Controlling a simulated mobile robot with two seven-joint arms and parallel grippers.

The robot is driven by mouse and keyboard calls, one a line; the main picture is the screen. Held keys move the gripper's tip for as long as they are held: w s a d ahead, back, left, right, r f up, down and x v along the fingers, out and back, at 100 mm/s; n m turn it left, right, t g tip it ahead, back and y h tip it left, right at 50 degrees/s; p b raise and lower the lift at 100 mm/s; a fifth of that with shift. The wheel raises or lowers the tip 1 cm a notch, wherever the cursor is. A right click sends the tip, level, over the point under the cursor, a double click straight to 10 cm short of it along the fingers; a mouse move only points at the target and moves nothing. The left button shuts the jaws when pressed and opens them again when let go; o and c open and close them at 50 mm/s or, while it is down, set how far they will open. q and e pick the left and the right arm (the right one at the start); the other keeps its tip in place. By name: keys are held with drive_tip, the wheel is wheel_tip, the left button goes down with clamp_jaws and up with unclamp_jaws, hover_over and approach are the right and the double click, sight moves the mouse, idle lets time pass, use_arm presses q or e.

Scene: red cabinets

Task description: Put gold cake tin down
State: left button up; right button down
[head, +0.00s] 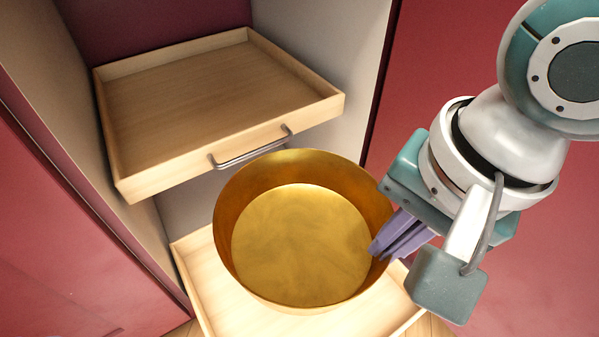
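The gold cake tin (300,245) is round, deep and empty, and it sits upright in the lower middle of the head view. It overlaps the lower pulled-out wooden drawer (190,272); I cannot tell whether its base touches the drawer. My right gripper (385,246) is at the tin's right rim, its purple fingers close together with the tin's wall at their tips. It appears shut on the rim. The tin's underside is hidden. My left gripper is not in view.
An upper wooden drawer (205,95), empty, with a metal handle (252,150), juts out above and behind the tin. Red cabinet fronts (440,75) stand on both sides. A pale cabinet side wall (335,70) is close on the right.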

drive_tip(key=shift+n, duration=0.3)
drive_tip(key=f+b, duration=0.9)
drive_tip(key=f, duration=0.3)
drive_tip(key=f+b, duration=0.9)
drive_tip(key=f, duration=0.3)
drive_tip(key=s+f+b, duration=0.1)
drive_tip(key=f+b, duration=0.8)
drive_tip(key=f, duration=0.3)
drive_tip(key=shift+a+f, duration=0.35)
drive_tip(key=shift+f, duration=0.05)
drive_tip(key=shift+r, duration=0.15)
drive_tip(key=c, duration=1.1)
unclamp_jaws()
